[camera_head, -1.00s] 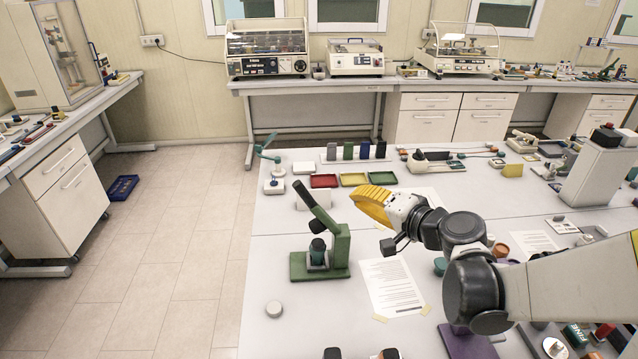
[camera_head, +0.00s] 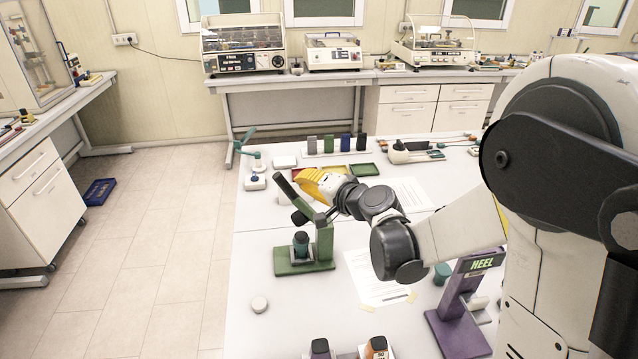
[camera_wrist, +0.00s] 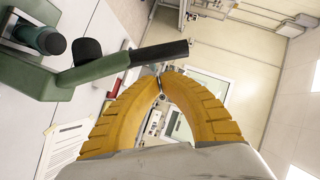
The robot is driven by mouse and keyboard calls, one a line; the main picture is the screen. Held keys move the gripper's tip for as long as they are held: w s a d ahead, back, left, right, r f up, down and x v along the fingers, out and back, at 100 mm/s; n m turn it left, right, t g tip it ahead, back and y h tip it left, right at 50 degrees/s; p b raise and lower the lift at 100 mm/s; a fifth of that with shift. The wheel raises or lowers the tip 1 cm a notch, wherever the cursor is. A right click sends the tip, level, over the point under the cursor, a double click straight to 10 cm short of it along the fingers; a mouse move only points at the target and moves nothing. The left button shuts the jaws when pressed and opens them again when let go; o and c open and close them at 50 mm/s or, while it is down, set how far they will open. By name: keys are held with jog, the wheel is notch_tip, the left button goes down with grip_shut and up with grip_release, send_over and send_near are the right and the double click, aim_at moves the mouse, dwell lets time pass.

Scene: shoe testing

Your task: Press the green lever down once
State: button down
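The green press (camera_head: 324,245) stands on the white table, with a dark green cylinder (camera_head: 301,243) on its base. Its lever (camera_head: 293,195) is raised and tilted, with a black grip at the upper left end. My gripper (camera_head: 304,180) has yellow fingers and is beside the upper part of the lever in the head view. In the wrist view the lever's black grip (camera_wrist: 160,53) lies just past the tips of my gripper (camera_wrist: 161,74). The fingertips meet with nothing between them. I cannot tell whether they touch the grip.
A purple stand marked HEEL (camera_head: 460,300) is at the right front. Trays and small coloured blocks (camera_head: 345,142) are behind. The table left of the press is mostly clear.

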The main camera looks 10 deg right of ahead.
jog(key=shift+w+a+f, duration=0.15)
jog(key=shift+a+f, duration=0.2)
jog(key=shift+a, duration=0.2)
jog(key=shift+a, duration=0.1)
